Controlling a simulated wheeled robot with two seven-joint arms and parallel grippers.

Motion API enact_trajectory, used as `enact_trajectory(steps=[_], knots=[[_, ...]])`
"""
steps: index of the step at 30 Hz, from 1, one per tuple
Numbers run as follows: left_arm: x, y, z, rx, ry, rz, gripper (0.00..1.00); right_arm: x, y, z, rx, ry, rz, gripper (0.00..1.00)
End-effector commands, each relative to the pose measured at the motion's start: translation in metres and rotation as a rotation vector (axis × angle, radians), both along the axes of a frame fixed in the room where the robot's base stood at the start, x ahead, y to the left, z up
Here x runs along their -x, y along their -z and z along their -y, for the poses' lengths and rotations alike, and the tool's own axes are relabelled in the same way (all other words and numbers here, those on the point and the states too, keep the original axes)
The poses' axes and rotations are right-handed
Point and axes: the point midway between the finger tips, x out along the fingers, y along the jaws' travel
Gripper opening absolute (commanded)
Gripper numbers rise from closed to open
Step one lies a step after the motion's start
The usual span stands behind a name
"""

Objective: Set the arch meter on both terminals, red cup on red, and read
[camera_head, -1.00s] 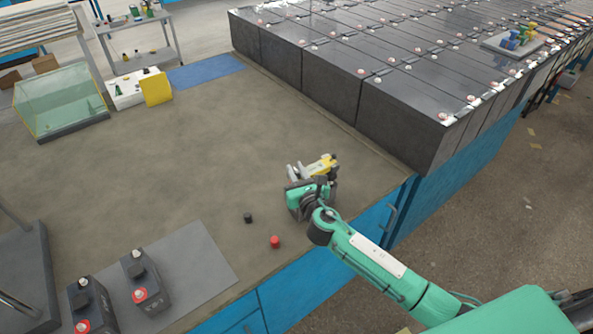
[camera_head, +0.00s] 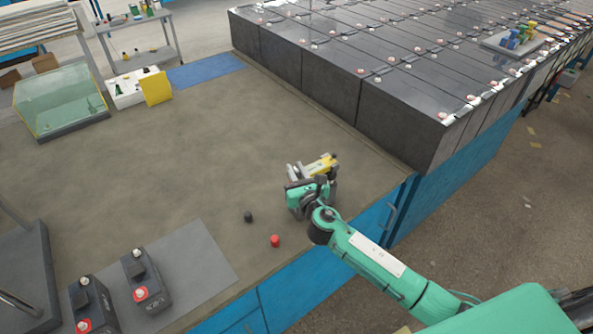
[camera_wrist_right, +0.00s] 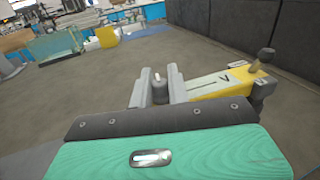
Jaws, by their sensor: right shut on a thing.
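My right gripper (camera_head: 312,170) is shut on the arch meter (camera_head: 326,162), a yellow bar marked "V", over the right part of the bench. In the right wrist view, the fingers (camera_wrist_right: 160,88) close around a grey post, and the yellow bar of the meter (camera_wrist_right: 215,82) sticks out to the right. A dark leg with a brassy top shows at its far end; I cannot tell which cup is red. Two dark batteries, a front one (camera_head: 97,309) and another beside it (camera_head: 151,290), each have a red terminal and a pale one. My left gripper is out of view.
A red cap (camera_head: 275,240) and a black cap (camera_head: 248,217) lie on the bench near my right gripper. Large dark battery rows (camera_head: 400,120) stand behind. A glass box (camera_head: 60,103) is far left. The bench middle is clear.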

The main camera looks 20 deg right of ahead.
Motion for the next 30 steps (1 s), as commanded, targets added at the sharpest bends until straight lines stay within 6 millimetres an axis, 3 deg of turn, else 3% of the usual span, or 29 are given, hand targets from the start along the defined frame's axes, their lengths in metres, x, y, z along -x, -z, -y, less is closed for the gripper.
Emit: enact_trajectory(steps=[30], knots=[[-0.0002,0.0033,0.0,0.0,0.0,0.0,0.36,-0.0002,0.0071,-0.0001,0.0,0.0,0.002,0.0]])
